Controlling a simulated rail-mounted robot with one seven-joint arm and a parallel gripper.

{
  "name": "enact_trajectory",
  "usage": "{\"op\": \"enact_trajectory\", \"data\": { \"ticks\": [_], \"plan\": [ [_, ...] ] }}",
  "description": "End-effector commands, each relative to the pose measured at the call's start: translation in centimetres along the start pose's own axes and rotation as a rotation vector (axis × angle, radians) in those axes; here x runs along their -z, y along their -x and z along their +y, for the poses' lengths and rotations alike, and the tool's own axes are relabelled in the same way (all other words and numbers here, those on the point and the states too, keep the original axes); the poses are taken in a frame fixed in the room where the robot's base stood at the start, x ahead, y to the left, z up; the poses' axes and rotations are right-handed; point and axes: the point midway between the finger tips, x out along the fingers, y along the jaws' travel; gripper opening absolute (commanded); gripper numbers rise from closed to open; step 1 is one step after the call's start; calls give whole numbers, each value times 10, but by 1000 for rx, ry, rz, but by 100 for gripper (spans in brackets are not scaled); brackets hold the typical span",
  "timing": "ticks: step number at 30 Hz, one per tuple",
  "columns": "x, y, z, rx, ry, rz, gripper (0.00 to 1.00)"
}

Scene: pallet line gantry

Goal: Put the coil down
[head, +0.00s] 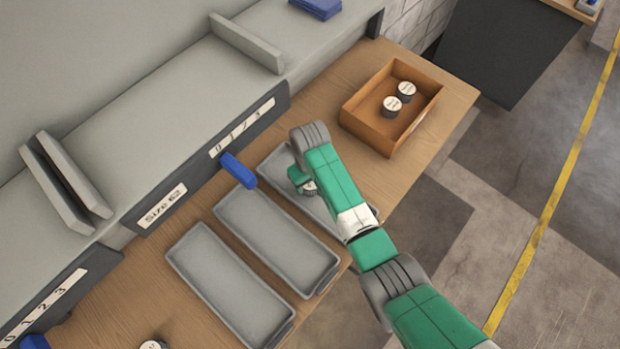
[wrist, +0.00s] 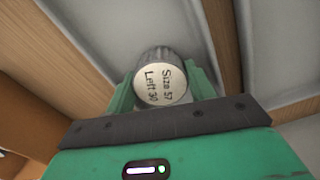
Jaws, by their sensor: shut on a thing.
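My gripper (head: 303,181) is shut on the coil (head: 309,188), over the rightmost grey tray (head: 272,160) in the head view. In the wrist view the coil (wrist: 162,82) sits between the two green fingers of my gripper (wrist: 161,92). It is a short dark cylinder with a pale round label reading "Size 57" and "Left 30". My arm hides part of the rightmost tray. I cannot tell whether the coil touches the tray floor.
Two empty grey trays (head: 275,240) (head: 230,285) lie to the left on the wooden bench (head: 170,290). An orange box (head: 372,128) holds two coils (head: 406,90) (head: 392,106). A blue block (head: 238,170) is by the sign. Another coil (head: 153,345) is at the bottom edge.

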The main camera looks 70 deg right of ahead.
Motion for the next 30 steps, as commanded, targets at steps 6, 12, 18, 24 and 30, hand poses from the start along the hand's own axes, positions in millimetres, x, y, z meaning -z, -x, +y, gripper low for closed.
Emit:
{"op": "enact_trajectory", "data": {
  "ticks": [6,12,18,24,30],
  "plan": [
    [0,-2,0,0,0,-1,76],
    [0,-2,0,0,0,-1,76],
    [0,16,0,0,0,2,76],
    [0,68,0,0,1,4,76],
    [1,107,0,0,1,2,76]
  ]
}}
